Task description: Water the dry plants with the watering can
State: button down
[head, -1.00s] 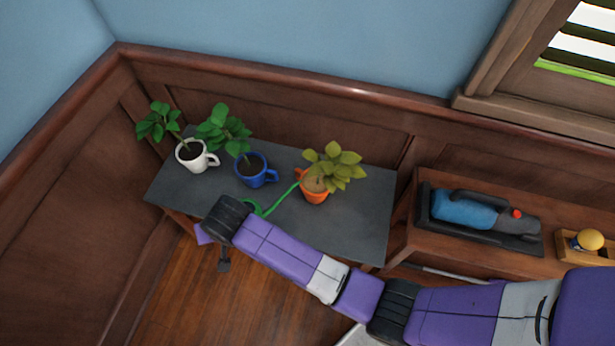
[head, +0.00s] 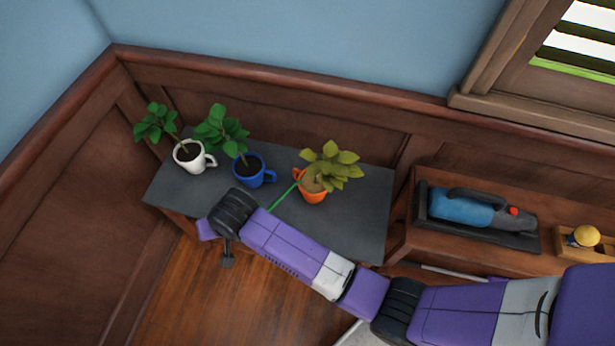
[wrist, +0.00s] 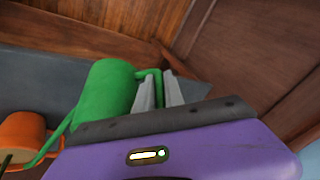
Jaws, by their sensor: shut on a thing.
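My gripper (wrist: 160,88) is shut on the handle of the green watering can (wrist: 105,90) in the wrist view. In the head view my arm hides the can's body; only its thin spout (head: 284,196) shows, its tip at the orange mug (head: 313,196). That mug holds pale brown soil and a yellowish plant (head: 332,163). It also shows at the left of the wrist view (wrist: 18,135). I cannot see any water. The blue mug (head: 262,178) and white mug (head: 187,166) hold dark soil and green plants.
The mugs stand on a dark grey tabletop (head: 350,215) in the wall corner. To the right, a low wooden unit bears a blue handheld vacuum (head: 462,208) and a small box with a yellow ball (head: 585,237). The tabletop right of the orange mug is clear.

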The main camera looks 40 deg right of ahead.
jog(key=shift+y, duration=0.9)
jog(key=shift+s+d+r+p, duration=0.15)
jog(key=shift+d+r, duration=0.2)
jog(key=shift+r, duration=0.3)
jog(key=shift+w+d+r+p, duration=0.15)
jog(key=shift+d+r, duration=0.2)
jog(key=shift+r, duration=0.35)
jog(key=shift+s+d+r+p, duration=0.15)
jog(key=shift+d+r, duration=0.2)
jog(key=shift+r, duration=0.3)
dwell(1.4)
jog(key=a+f+h, duration=0.1)
jog(key=f, duration=0.1)
jog(key=a+f+h+b, duration=0.1)
jog(key=f, duration=0.1)
jog(key=a+f+h+b, duration=0.1)
jog(key=f, duration=0.1)
jog(key=shift+w+a+f, duration=0.25)
jog(key=shift+a+f, duration=0.05)
jog(key=shift+f, duration=0.1)
jog(key=shift+a+r+n+h+p, duration=0.2)
jog(key=shift+a+r+h+p, duration=0.05)
jog(key=shift+r+h+p, duration=0.3)
jog(key=shift+a+r+n+h+p, duration=0.25)
jog(key=shift+r+h+p, duration=0.15)
jog(key=shift+h+p, duration=0.2)
jog(key=shift+s, duration=0.1)
